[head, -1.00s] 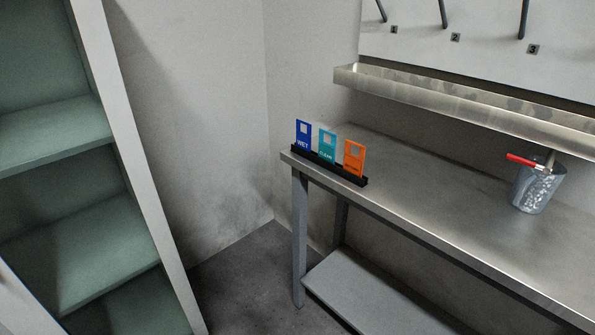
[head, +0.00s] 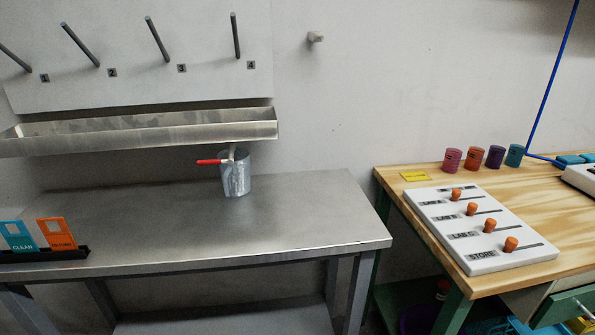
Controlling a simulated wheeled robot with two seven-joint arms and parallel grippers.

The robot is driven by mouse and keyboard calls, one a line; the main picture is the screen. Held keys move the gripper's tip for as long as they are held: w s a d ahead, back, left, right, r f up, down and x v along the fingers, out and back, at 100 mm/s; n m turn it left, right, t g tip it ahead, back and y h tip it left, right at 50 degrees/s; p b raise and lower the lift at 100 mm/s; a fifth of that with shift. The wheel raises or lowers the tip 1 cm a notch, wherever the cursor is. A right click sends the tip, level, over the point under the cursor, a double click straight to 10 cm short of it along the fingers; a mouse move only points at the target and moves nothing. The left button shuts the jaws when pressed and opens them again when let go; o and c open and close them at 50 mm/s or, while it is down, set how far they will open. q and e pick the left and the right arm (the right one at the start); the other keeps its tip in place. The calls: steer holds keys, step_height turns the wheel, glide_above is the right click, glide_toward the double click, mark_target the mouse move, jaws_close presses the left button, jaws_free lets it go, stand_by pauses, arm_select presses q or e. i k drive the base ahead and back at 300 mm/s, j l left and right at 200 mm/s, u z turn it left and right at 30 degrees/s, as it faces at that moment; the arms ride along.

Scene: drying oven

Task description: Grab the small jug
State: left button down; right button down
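I cannot make out anything that is clearly a small jug in the head view. I cannot tell whether this container is a jug. Several small coloured cups stand at the back of the wooden bench, among them a pink cup (head: 452,160) and a teal cup (head: 514,155). Neither of my grippers is in view.
The metal table (head: 300,215) is mostly bare. A tray (head: 150,132) hangs below numbered pegs (head: 158,40). Coloured cards (head: 57,233) stand at the table's left. The wooden bench (head: 560,215) holds a white slider board (head: 480,228). A gap separates table and bench.

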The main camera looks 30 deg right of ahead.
mark_target(236, 177)
steer(key=z, duration=0.6)
steer(key=i+l+u, duration=0.15)
steer(key=i+l, duration=0.15)
steer(key=i+l+u, duration=0.15)
steer(key=l, duration=0.3)
steer(key=i+l+u, duration=0.1)
steer(key=i+l, duration=0.3)
